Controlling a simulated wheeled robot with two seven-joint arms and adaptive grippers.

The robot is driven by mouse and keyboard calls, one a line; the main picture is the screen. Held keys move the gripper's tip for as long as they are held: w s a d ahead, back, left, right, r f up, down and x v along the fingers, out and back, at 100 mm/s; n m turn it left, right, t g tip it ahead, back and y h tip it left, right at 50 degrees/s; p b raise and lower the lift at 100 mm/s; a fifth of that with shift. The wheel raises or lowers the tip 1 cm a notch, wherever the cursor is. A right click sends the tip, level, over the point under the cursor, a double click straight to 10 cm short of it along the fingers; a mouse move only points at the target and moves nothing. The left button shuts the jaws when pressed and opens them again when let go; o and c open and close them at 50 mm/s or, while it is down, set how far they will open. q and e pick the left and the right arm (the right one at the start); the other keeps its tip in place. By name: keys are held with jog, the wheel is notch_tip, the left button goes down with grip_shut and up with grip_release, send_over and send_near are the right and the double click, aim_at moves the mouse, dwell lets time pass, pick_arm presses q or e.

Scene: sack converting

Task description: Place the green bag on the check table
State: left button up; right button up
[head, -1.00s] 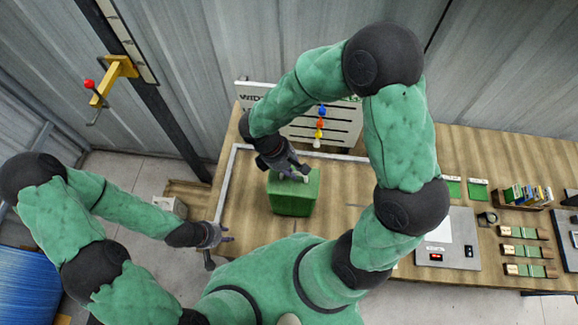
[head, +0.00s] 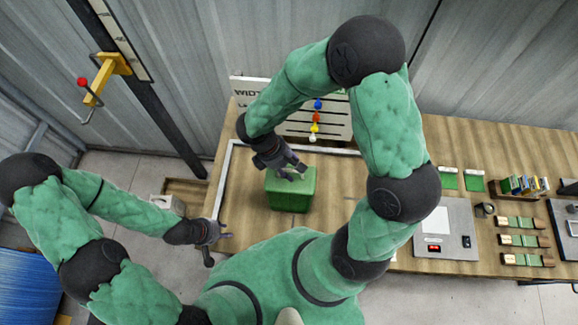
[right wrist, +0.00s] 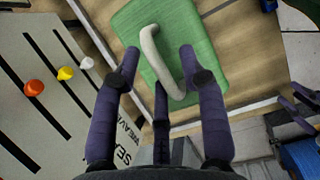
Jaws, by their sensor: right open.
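The green bag (head: 290,190) stands upright on the wooden table (head: 250,222), inside a white outline. Its pale loop handle (right wrist: 152,48) sticks up from its top in the right wrist view, where the bag's green top (right wrist: 195,35) also shows. My right gripper (head: 290,170) is just above the bag. In the right wrist view its spread fingers (right wrist: 160,62) lie on both sides of the handle and are not closed on it. My left gripper (head: 222,234) is empty, its fingers apart, at the table's left front edge. No label shows which surface is the check table.
A white slotted board (head: 325,128) with coloured knobs stands behind the bag. A grey scale-like panel (head: 455,252) is to the right, with green-and-tan blocks (head: 520,240) and a box of cards (head: 522,190) beyond. Bare table lies around the bag.

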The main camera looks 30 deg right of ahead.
jog(key=v, duration=1.2)
jog(key=shift+d+r, duration=0.1)
dwell(0.9)
